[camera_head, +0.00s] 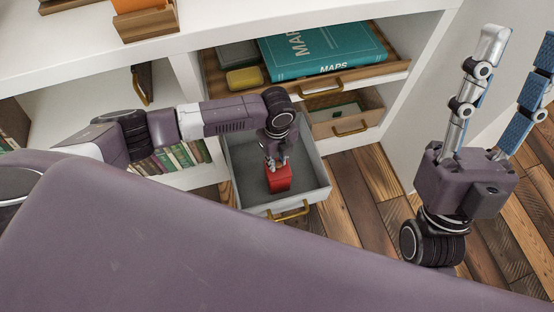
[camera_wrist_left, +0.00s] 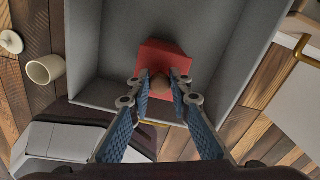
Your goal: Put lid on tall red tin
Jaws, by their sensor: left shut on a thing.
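A red square-sided tin (camera_head: 279,180) is inside the open grey drawer, below my left gripper (camera_head: 275,163). In the left wrist view, my left gripper (camera_wrist_left: 163,82) is shut on a round brown knob (camera_wrist_left: 160,86), which appears to be the lid's knob. Red surfaces (camera_wrist_left: 165,55) show around and behind it. The fingers hide part of the red, so I cannot tell the lid from the tin or whether the lid is seated. My right gripper (camera_head: 515,55) is open and empty at the right, fingers upward.
A shelf drawer above holds a teal book (camera_head: 325,50) and a yellow box (camera_head: 245,78). In the left wrist view, a cream cup (camera_wrist_left: 46,69) and a small cream round piece (camera_wrist_left: 11,41) lie on the plank floor.

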